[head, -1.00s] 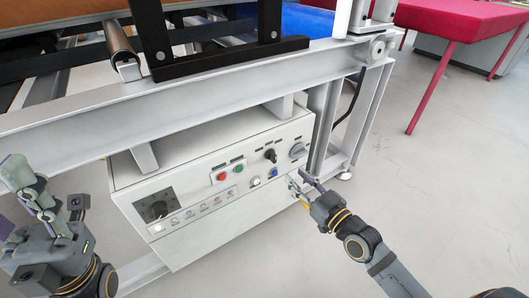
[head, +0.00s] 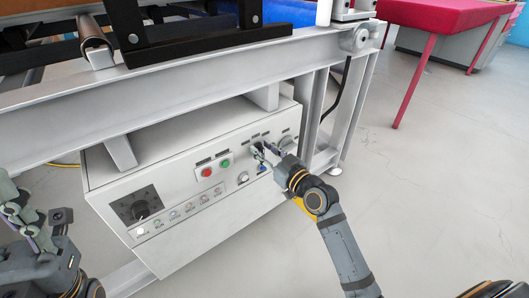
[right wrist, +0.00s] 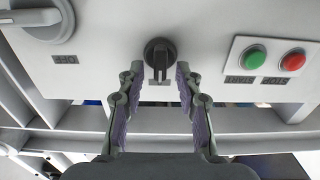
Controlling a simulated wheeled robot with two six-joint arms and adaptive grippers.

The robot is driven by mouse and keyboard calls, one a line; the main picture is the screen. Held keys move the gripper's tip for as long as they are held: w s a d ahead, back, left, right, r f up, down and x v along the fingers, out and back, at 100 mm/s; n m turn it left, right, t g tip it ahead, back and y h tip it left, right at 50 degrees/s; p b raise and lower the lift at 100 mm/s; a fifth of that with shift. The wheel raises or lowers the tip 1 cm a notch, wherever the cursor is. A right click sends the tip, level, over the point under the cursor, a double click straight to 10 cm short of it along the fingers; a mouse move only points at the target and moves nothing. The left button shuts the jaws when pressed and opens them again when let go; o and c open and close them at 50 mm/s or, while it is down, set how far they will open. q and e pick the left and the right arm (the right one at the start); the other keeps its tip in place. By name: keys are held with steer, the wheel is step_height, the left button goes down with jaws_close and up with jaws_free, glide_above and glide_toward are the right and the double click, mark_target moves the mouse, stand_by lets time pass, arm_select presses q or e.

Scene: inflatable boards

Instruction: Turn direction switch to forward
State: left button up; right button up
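The direction switch is a small black rotary knob (head: 256,148) on the white control panel, right of the green button; its label is too small to read. In the right wrist view the black knob (right wrist: 160,54) lies between and just beyond the tips of my right gripper (right wrist: 158,75), its handle running roughly up and down in the picture. My right gripper (head: 265,150) is open with a finger on either side of the knob, with no visible contact. My left gripper (head: 35,220) is at the lower left, away from the panel, partly cut off.
Open floor lies to the right.

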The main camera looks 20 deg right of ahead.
jaws_close()
steer(key=shift+r, duration=0.1)
steer(key=shift+d+m+p, duration=0.15)
steer(key=shift+m+p, duration=0.65)
steer(key=shift+m, duration=0.2)
steer(key=shift+w+d+f+m+p, duration=0.15)
steer(key=shift+m+p, duration=0.6)
steer(key=shift+m, duration=0.95)
steer(key=shift+d+f+m+p, duration=0.15)
steer(key=shift+m+p, duration=0.55)
steer(key=shift+m, duration=1)
